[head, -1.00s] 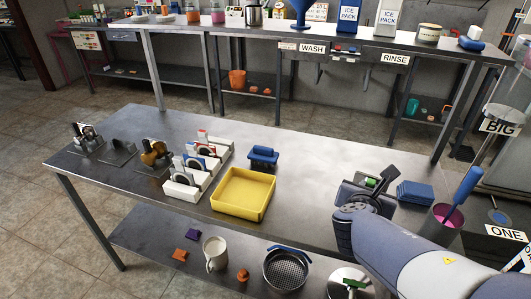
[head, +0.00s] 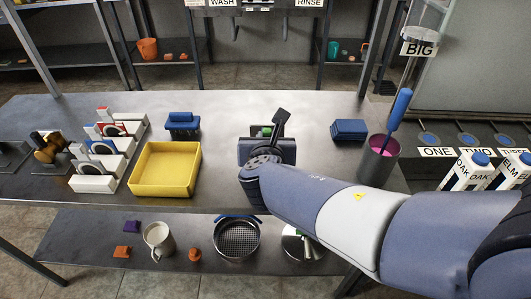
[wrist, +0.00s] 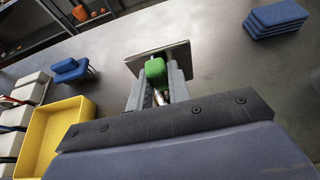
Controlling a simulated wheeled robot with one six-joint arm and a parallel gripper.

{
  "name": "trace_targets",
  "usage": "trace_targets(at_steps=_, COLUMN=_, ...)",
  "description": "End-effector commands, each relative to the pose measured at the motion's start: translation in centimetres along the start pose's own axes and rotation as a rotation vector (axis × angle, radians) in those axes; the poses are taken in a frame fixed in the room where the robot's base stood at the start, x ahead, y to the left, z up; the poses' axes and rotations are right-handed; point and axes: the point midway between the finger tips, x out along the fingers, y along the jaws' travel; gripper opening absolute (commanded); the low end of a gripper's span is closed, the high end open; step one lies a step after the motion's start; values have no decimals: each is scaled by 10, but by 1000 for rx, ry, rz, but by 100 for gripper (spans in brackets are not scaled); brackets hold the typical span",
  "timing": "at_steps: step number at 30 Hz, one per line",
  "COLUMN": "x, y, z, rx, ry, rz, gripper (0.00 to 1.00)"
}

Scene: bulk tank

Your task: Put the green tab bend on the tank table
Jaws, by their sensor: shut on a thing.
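The green tab bend (wrist: 156,72) sits between the fingers of my gripper (wrist: 158,92) in the wrist view. Its green tab shows at the top, with a bit of shiny metal below it; the rest is hidden by the fingers. My gripper (head: 266,140) is shut on it, over the steel table (head: 320,105) in front of me. In the head view only a little of the green tab (head: 266,131) shows, beside dark gripper parts. I cannot tell whether the bend touches the tabletop. A flat grey plate (wrist: 150,57) shows just past the fingertips.
A blue stack (head: 348,129) and a steel cup (head: 384,165) with pink contents are right. White racks (head: 95,182) stand far left. The tabletop behind my gripper is clear.

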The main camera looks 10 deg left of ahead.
Motion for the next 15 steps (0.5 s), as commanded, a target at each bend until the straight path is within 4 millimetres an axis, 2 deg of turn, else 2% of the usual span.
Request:
trace_targets(at_steps=1, x=6, y=0, z=-14, rx=-2, ry=2, rz=-1, gripper=0)
trace_targets(at_steps=4, x=12, y=0, z=-27, rx=-3, ry=1, rz=-1, gripper=0)
trace_targets(at_steps=15, x=14, y=0, z=-30, rx=0, ry=-1, rz=0, gripper=0)
